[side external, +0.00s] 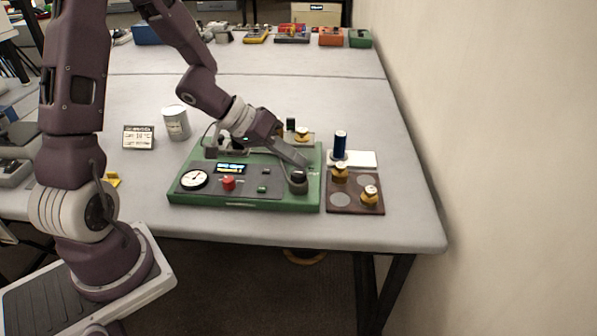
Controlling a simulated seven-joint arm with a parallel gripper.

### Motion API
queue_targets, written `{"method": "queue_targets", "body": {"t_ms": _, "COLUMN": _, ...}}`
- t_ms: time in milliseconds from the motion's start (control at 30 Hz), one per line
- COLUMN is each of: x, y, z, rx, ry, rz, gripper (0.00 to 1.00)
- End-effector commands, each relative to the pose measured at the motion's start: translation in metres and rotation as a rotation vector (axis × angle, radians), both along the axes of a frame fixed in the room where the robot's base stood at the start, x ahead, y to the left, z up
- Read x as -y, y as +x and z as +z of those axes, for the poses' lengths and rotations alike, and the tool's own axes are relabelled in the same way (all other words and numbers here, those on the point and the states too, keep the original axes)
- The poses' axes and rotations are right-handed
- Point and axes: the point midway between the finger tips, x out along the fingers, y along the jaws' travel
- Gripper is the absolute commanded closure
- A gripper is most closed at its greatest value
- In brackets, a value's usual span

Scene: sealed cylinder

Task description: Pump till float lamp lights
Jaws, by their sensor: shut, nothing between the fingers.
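The green panel (245,205) lies flat on the table. On its grey face are a round white gauge (195,179) with a dark needle, a small lit display (231,168), a red button (228,184) and a small green piece (262,189). A dark round knob or bulb (298,184) sits at the right of the panel. My gripper (303,163) is shut and empty, angled down with its tips just above and behind that knob. I cannot tell whether they touch it. Which part is the float lamp, and whether it is lit, I cannot make out.
A white can (176,123) and a small sign (138,137) stand left. Several devices line the table's back edge.

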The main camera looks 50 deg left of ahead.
Motion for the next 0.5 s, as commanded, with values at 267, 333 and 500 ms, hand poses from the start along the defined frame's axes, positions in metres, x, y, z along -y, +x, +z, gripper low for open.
{"method": "queue_targets", "body": {"t_ms": 267, "x": 0.0001, "y": 0.0001, "z": -0.0057, "rx": 0.0, "ry": 0.0, "rz": 0.0, "gripper": 1.0}}
{"method": "queue_targets", "body": {"t_ms": 333, "x": 0.0001, "y": 0.0, "z": -0.0057, "rx": 0.0, "ry": 0.0, "rz": 0.0, "gripper": 1.0}}
{"method": "queue_targets", "body": {"t_ms": 500, "x": 0.0002, "y": -0.0001, "z": -0.0068, "rx": -0.001, "ry": -0.001, "rz": 0.001, "gripper": 1.0}}
